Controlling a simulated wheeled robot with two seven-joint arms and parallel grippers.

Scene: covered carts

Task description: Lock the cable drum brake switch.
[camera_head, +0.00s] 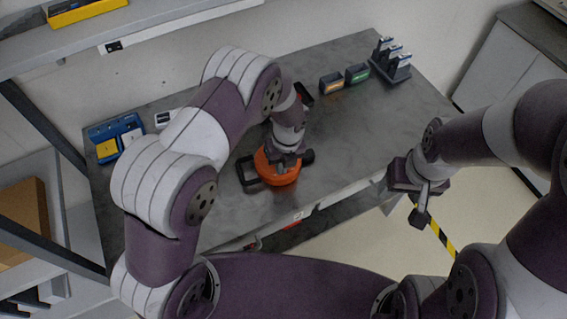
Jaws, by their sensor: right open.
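The orange cable drum (281,180) sits on the grey table near its front edge, with a black frame or handle (248,172) on its left side. My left gripper (286,160) is right over the top of the drum, pointing down. The wrist and gripper cover the drum's upper part, so the brake switch cannot be made out. Whether the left fingers touch anything or are closed cannot be seen. My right gripper (421,214) is open and empty, beyond the table's right front edge and away from the drum.
A blue case with a yellow part (118,136) stands at the table's left end. The table's right part is clear. A shelf upright (40,122) is at left.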

